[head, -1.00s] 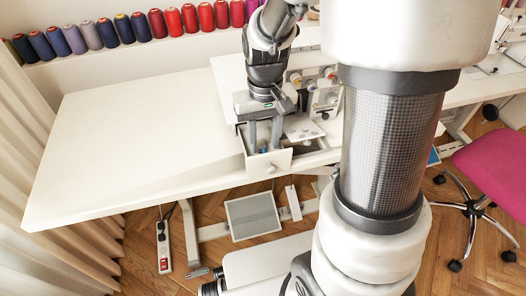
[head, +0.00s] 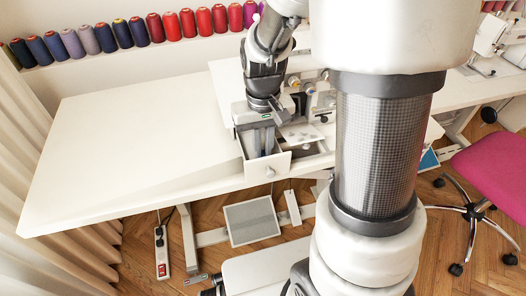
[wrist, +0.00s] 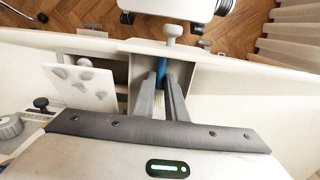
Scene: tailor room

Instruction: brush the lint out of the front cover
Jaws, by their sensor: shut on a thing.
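The front cover (head: 302,134) of the sewing machine is a white plate folded open right of my gripper. In the wrist view, the cover (wrist: 97,103) lies at left with several grey lint clumps (wrist: 84,75) on it. My gripper (head: 264,152) reaches down into an open white drawer (head: 268,172). In the wrist view, my gripper (wrist: 160,78) is shut on a slim blue thing (wrist: 161,68), apparently the brush, with pale bristle-like strands between the fingers. The thing's lower part is hidden inside the drawer.
The sewing machine (head: 318,98) stands close beside my gripper, with dials on its face. The white table (head: 130,140) is bare to the left. Thread spools (head: 140,28) line the back shelf. A pink chair (head: 495,160) stands at right.

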